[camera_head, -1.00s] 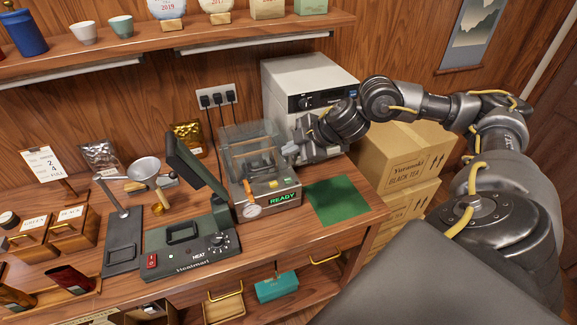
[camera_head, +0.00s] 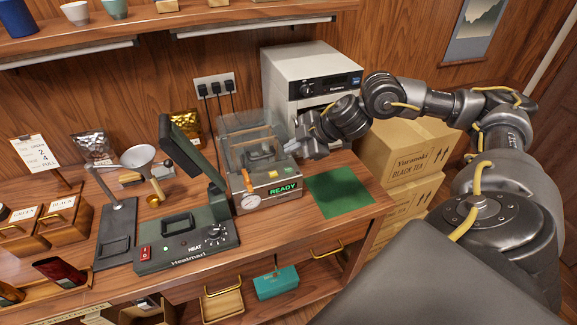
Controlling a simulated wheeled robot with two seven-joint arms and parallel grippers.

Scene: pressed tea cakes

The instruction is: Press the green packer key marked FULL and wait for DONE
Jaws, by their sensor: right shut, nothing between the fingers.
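The packer (camera_head: 258,200) stands on the counter with a clear cover over its back part. Its display (camera_head: 284,188) glows green and reads READY. Small keys sit on its top front: a yellow key (camera_head: 272,175) and a greenish key (camera_head: 286,168). Their markings are too small to read. My right gripper (camera_head: 290,147) is shut and empty. It reaches in from the right, with its tips just above and behind the keys at the packer's right side. I see no clear contact with a key. My left gripper is not in view.
A grey oven-like unit (camera_head: 310,68) stands behind my right gripper. The green heat sealer (camera_head: 188,245) is left of the packer, and a flat green mat (camera_head: 338,192) lies to its right. An order card (camera_head: 37,153) stands far left. Boxes (camera_head: 403,150) stand right of the counter.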

